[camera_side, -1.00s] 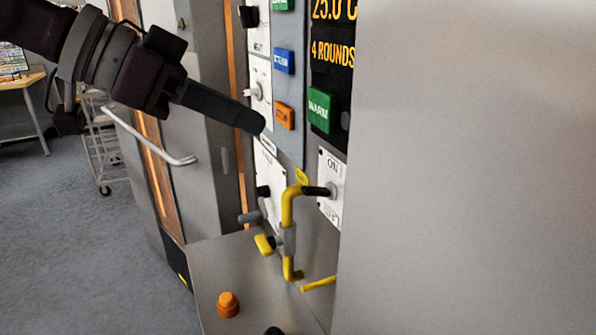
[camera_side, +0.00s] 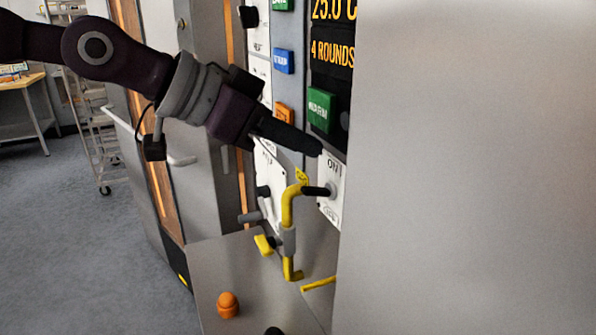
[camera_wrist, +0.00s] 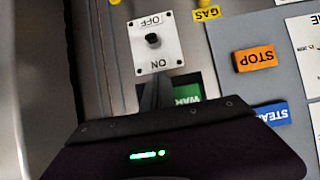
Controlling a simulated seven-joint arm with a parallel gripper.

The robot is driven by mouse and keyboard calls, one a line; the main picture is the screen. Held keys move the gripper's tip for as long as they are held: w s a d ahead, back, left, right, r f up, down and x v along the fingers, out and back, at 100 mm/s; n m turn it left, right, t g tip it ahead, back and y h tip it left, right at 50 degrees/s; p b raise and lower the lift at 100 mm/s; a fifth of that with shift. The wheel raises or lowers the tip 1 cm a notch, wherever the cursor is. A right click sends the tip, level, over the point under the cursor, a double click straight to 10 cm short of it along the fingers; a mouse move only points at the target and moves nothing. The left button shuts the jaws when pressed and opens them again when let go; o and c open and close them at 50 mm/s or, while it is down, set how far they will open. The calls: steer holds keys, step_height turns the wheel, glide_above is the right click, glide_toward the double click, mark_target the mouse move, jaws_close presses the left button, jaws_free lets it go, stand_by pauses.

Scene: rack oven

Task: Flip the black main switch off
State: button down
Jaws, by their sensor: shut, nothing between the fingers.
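The black main switch (camera_side: 318,191) is a short black lever on a white plate (camera_side: 333,167) marked ON at the top and OFF at the bottom in the side view. In the wrist view the switch (camera_wrist: 152,40) shows nearly end-on on its plate, with OFF above it and ON below it, upside down. Which way the lever tilts is hard to tell. My gripper (camera_side: 316,148) is shut and empty, its fingertips beside the plate's top, above the lever. In the wrist view the fingers (camera_wrist: 156,82) end close to the plate's ON edge, apart from the lever.
A yellow pipe with a handle (camera_side: 287,205) stands close to the left of the switch. The green WARM button (camera_side: 320,109) is just above my fingers. An orange STOP button (camera_wrist: 255,58) and a blue STEAM button (camera_wrist: 272,114) are also on the panel. An orange knob (camera_side: 228,304) sits on the lower ledge.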

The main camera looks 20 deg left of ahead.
mark_target(303, 191)
steer(key=shift+s+f, duration=0.15)
steer(key=shift+f, duration=2.1)
steer(key=shift+s+a+f+t+h, duration=0.2)
steer(key=shift+a+f+t+h, duration=0.15)
steer(key=shift+t+h, duration=0.25)
steer(key=shift+f, duration=0.1)
steer(key=shift+s+a+f, duration=0.15)
steer(key=shift+s+f, duration=0.1)
steer(key=shift+f, duration=0.4)
steer(key=shift+r, duration=0.85)
